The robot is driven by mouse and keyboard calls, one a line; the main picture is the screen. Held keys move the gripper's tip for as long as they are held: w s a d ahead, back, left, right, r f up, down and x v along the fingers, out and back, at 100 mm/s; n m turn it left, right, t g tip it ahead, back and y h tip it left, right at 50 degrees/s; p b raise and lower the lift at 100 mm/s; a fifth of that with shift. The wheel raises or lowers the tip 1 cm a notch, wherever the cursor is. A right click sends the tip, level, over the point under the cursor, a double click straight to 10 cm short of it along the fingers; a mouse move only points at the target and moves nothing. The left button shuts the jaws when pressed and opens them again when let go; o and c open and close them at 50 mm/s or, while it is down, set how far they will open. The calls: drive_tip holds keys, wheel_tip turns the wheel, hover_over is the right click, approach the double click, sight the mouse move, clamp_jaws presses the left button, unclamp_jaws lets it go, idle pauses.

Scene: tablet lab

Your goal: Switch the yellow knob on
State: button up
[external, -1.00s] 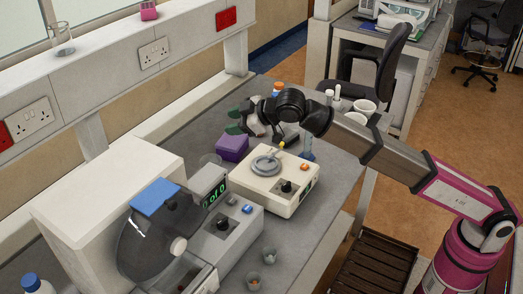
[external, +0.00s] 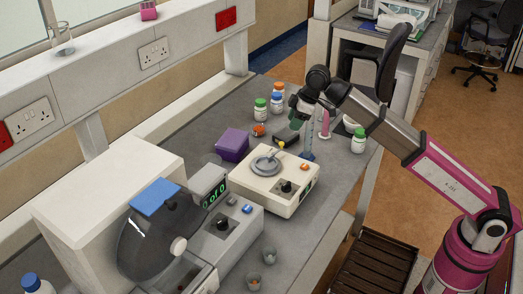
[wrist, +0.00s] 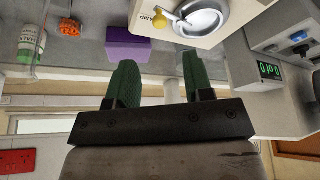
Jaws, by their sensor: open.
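The yellow knob (external: 281,146) is on top of a cream device (external: 258,192), beside a round grey metal dish (external: 266,163). In the wrist view, the yellow knob (wrist: 159,21) is near the top edge, next to the shiny dish. I cannot read its on or off setting. My gripper (external: 296,104) has green fingers and is behind and above the cream device, apart from the knob. In the wrist view, my gripper (wrist: 156,82) is open, with nothing between its fingers.
A purple box (external: 232,145), a blue-based stand (external: 307,155) and several bottles are near the device. A grey machine (external: 225,228) with a green display stands to its front left.

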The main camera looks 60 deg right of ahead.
sight(283, 143)
drive_tip(key=x, duration=0.9)
drive_tip(key=shift+w, duration=0.1)
drive_tip(key=shift+c, duration=0.3)
clamp_jaws()
